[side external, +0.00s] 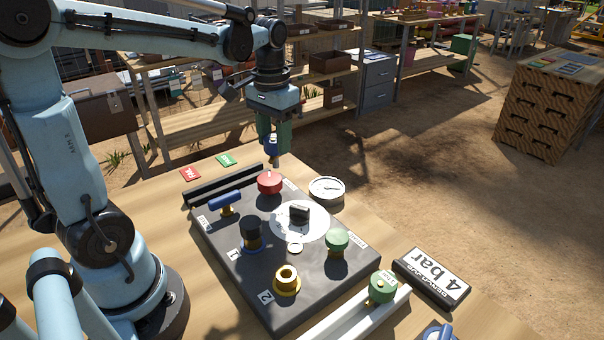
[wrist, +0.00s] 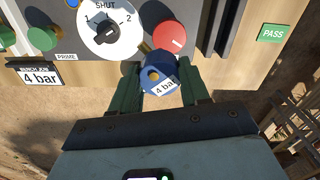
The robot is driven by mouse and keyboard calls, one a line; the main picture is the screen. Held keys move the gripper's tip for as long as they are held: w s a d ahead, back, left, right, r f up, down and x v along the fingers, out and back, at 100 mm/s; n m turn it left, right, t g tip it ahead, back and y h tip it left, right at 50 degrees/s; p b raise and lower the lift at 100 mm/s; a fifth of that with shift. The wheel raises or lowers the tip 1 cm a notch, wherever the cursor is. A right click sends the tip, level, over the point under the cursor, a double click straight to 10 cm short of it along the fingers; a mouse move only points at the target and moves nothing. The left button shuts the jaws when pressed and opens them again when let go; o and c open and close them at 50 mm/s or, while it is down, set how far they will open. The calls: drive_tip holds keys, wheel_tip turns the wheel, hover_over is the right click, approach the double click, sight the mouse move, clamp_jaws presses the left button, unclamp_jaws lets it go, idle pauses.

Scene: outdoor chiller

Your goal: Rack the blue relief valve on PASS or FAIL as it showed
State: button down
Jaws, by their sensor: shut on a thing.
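My gripper (side external: 272,150) is shut on the blue relief valve (wrist: 160,75), which carries a "4 bar" tag. In the side view the valve (side external: 271,143) hangs between the fingers above the table, beyond the test panel's far edge. In the wrist view my gripper (wrist: 161,92) has a green finger on each side of it. The green PASS plate (side external: 227,160) and red FAIL plate (side external: 190,174) lie at the table's far left. PASS also shows in the wrist view (wrist: 272,33). A black rail (side external: 222,186) runs between these plates and the panel.
The panel (side external: 318,285) bears a red knob (side external: 269,183), selector (side external: 299,212), blue handle (side external: 225,204), black-topped port 1 (side external: 251,232) and open brass port 2 (side external: 287,280). A round gauge (side external: 327,188) sits beside it. A green valve (side external: 382,287) stands on a pale rail near a "4 bar" sign (side external: 436,277).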

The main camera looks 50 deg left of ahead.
drive_tip(key=a+f+n, duration=0.1)
drive_tip(key=a+n, duration=0.2)
drive_tip(key=a, duration=0.9)
drive_tip(key=shift+s+a+n, duration=0.3)
drive_tip(key=shift+s, duration=0.1)
drive_tip(key=shift+f, duration=2.5)
drive_tip(key=shift+f, duration=0.35)
drive_tip(key=shift+f, duration=1.15)
drive_tip(key=shift+f, duration=1.05)
